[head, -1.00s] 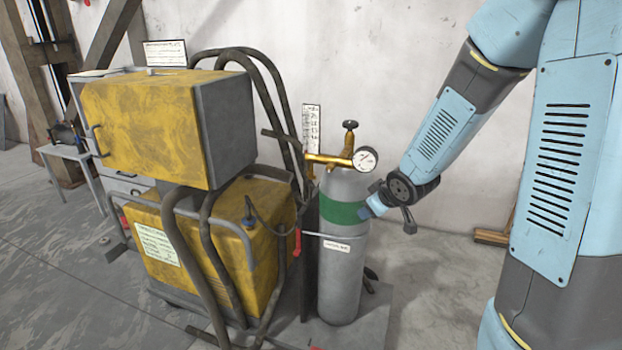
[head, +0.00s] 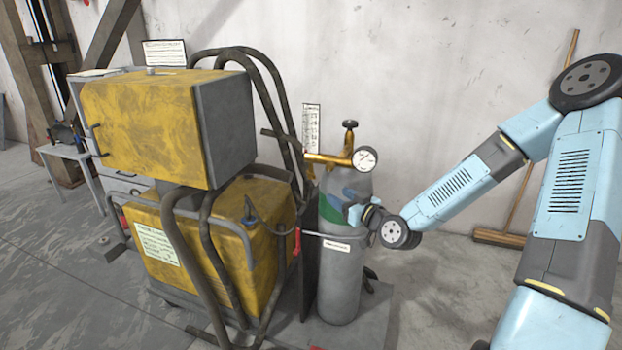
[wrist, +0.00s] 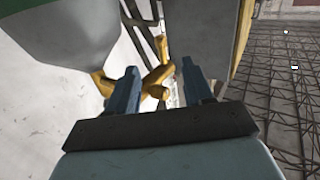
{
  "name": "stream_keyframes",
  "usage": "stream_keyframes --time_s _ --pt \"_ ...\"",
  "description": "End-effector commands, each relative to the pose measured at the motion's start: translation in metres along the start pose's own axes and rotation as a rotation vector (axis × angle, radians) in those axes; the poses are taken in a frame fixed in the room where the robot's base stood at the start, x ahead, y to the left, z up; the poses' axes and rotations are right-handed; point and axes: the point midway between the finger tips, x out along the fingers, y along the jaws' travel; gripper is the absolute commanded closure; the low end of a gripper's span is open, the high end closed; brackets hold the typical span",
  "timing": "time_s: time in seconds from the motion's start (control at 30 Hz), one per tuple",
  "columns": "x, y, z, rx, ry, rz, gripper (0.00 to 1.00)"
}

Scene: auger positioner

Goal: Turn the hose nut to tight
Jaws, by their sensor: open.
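A brass regulator (head: 332,159) with a round white gauge (head: 365,159) tops the grey gas cylinder (head: 341,285). In the wrist view, brass fittings (wrist: 157,78) show between and beyond my fingers. I cannot single out the hose nut for sure; it may be among these fittings. My gripper (wrist: 159,67) is open, its two blue fingers apart with nothing clearly held. In the head view, my gripper (head: 340,192) is in front of the cylinder's green band, below the regulator. Whether a finger touches brass cannot be told.
The yellow machine (head: 160,120) with thick dark hoses (head: 268,75) stands left of the cylinder. A chart (head: 311,125) stands behind the regulator. A broom (head: 500,237) leans on the back wall at the right. Floor between cylinder and broom looks clear.

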Motion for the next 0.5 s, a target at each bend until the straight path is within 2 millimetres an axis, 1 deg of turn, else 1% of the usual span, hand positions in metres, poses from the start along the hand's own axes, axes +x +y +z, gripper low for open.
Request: stream_keyframes --time_s 0.17,0.27,0.37,0.5 --pt "0.003 0.002 -0.005 0.017 0.038 0.012 0.49" --pt "0.012 0.002 -0.005 0.015 0.041 0.012 0.49" --pt "0.026 0.002 -0.005 0.017 0.039 0.011 0.49" --pt "0.051 0.002 -0.007 0.017 0.039 0.01 0.49"
